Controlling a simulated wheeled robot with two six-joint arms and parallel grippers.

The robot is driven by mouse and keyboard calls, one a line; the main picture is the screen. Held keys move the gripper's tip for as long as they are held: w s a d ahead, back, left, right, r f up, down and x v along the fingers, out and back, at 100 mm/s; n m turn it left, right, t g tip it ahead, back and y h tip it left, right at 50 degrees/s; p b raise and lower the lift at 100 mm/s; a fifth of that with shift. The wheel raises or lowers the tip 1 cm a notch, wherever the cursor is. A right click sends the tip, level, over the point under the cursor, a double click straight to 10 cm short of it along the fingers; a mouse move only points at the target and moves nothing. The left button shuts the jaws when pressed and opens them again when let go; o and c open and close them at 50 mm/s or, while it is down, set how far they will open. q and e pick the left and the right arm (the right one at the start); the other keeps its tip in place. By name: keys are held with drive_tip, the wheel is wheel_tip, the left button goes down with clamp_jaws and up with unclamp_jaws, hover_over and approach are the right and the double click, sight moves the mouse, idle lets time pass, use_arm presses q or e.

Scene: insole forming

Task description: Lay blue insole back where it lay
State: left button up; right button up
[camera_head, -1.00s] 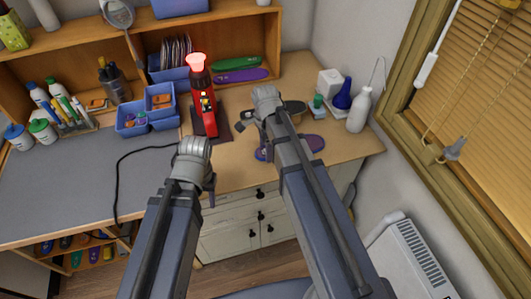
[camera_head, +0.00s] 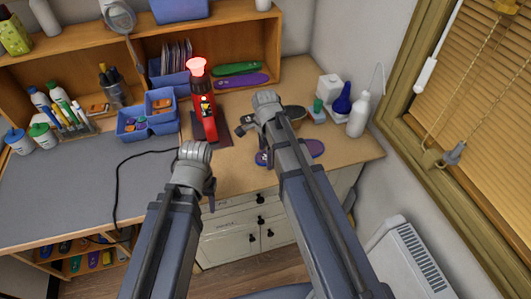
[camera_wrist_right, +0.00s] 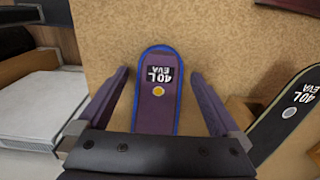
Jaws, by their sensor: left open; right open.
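The blue insole (camera_wrist_right: 157,115) has a blue rim, a dark purple top, a "40L EVA" label and a yellow dot. It lies flat on the tan bench top in the right wrist view, with its near end hidden by my gripper. My left gripper (camera_head: 210,188) is open and empty near the bench's front edge.
A dark insole (camera_wrist_right: 287,115) labelled 40L lies to the right. A red press (camera_head: 206,120) with a glowing top stands on the bench behind my arms. Bottles (camera_head: 359,113) stand at the back right. Blue bins (camera_head: 133,125) are at the left.

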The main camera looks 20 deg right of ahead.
use_arm(q)
wheel_tip(320, 180, up, 12)
drive_tip(key=p, duration=1.1)
drive_tip(key=shift+p, duration=0.4)
use_arm(e)
wheel_tip(320, 180, up, 12)
